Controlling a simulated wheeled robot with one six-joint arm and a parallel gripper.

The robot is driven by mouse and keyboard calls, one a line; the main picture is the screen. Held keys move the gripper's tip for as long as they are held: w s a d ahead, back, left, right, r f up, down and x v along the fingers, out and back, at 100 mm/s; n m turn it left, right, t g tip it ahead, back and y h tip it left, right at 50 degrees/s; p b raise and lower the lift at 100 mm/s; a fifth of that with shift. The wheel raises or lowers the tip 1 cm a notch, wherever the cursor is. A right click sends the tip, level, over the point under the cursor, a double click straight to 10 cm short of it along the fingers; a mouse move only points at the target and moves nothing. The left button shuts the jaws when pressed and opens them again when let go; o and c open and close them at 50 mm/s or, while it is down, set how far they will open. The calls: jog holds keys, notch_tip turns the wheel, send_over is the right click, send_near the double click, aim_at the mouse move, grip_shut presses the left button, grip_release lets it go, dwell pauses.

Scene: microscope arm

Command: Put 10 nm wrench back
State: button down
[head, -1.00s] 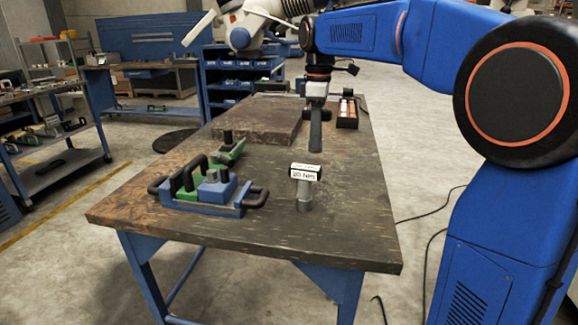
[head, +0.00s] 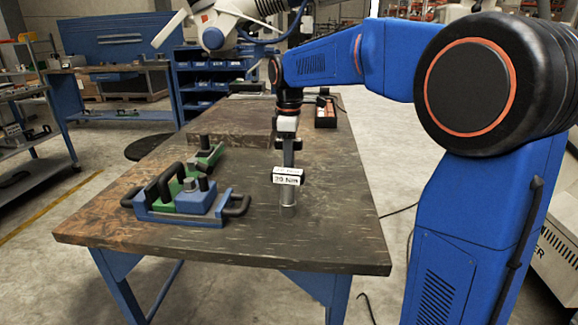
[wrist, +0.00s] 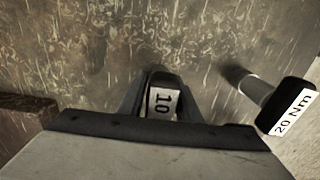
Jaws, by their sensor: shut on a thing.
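My gripper (head: 288,150) is shut on the 10 Nm wrench (wrist: 160,103), whose white label "10" shows between the fingers in the wrist view. In the head view the gripper points down over the table, and the held wrench is hard to make out. A 20 Nm wrench (head: 288,190) stands upright on the table with a black, white-labelled head. In the wrist view it stands right of my gripper, apart from it (wrist: 290,112). The dark worn tabletop (head: 330,220) lies below.
A blue and green fixture (head: 185,203) with black handles sits on the table's left. A thick dark slab (head: 225,142) lies behind it. A black box (head: 325,115) stands at the back right. Blue bin shelves (head: 205,80) stand beyond. The table's front right is clear.

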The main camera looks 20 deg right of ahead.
jog(key=shift+f, duration=0.55)
jog(key=c, duration=1.3)
grip_release()
jog(key=shift+f, duration=0.1)
notch_tip(320, 180, up, 12)
jog(key=shift+r, duration=0.15)
